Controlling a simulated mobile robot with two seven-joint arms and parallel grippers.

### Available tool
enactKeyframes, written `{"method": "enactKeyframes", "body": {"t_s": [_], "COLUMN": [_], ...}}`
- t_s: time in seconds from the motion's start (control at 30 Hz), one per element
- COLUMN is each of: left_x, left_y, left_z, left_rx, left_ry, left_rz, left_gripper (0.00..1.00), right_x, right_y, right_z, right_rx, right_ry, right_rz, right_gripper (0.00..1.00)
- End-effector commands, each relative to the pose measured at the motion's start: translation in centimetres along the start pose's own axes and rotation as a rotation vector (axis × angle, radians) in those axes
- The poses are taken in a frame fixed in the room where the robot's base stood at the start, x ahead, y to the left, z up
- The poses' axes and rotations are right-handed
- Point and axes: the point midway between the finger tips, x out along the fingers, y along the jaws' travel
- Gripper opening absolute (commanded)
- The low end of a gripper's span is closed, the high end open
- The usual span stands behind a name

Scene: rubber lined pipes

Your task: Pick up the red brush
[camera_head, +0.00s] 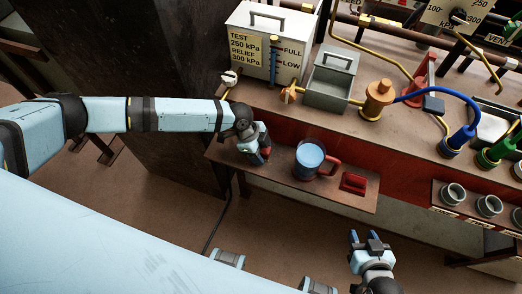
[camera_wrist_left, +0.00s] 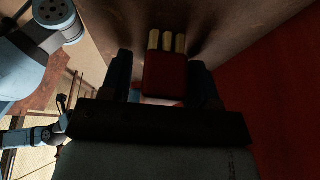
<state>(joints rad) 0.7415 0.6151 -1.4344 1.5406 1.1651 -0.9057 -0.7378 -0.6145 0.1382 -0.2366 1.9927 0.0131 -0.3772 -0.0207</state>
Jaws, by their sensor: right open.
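The red brush, a dark red block with several pale bristle tufts, shows in the left wrist view (camera_wrist_left: 165,76) between the fingers of my left gripper (camera_wrist_left: 163,85). A narrow gap seems to show on its left side; whether both fingers touch it is unclear. In the head view my left gripper (camera_head: 260,155) points down at the left end of the low shelf, and only a small red part of the brush (camera_head: 266,151) shows there. My right gripper (camera_head: 367,238) is open and empty, in front of and below the shelf.
A mug with a red handle (camera_head: 310,158) stands just right of my left gripper on the low shelf (camera_head: 285,186). A small red holder (camera_head: 353,183) is further right. The bench above holds a test box (camera_head: 262,45), a grey bin (camera_head: 330,82) and brass fittings (camera_head: 377,98).

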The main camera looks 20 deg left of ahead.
Motion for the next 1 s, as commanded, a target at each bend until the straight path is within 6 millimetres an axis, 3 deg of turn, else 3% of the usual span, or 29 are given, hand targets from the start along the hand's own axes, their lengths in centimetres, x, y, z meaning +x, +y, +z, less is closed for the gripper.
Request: {"method": "enactKeyframes", "body": {"t_s": [0.03, 0.2, 0.47, 0.67, 0.77, 1.0], "left_x": [0.0, 0.0, -0.1, -1.3, -2.9, -9.2], "left_y": [0.0, 0.0, 0.0, -0.1, -0.1, -0.1], "left_z": [0.0, 0.0, 0.0, -0.5, -1.1, -3.8], "left_rx": [0.000, 0.000, 0.000, 0.001, 0.001, 0.004], "left_ry": [0.000, 0.000, 0.000, 0.002, 0.002, 0.002], "left_rz": [0.000, 0.000, 0.000, -0.002, -0.003, -0.004], "left_gripper": [0.43, 0.09, 0.09, 0.09, 0.09, 0.09], "right_x": [0.0, 0.0, 0.0, 0.0, 0.0, 0.2], "right_y": [0.0, 0.1, 0.2, 0.2, 0.2, 0.2], "right_z": [0.0, -0.1, -0.1, -0.1, 0.0, 0.3], "right_rx": [0.000, 0.000, 0.000, -0.001, -0.001, -0.002], "right_ry": [0.001, 0.002, 0.002, 0.002, 0.001, 0.000], "right_rz": [0.000, 0.001, 0.003, 0.003, 0.003, 0.003], "right_gripper": [0.43, 0.43, 0.43, 0.43, 0.43, 0.43]}}
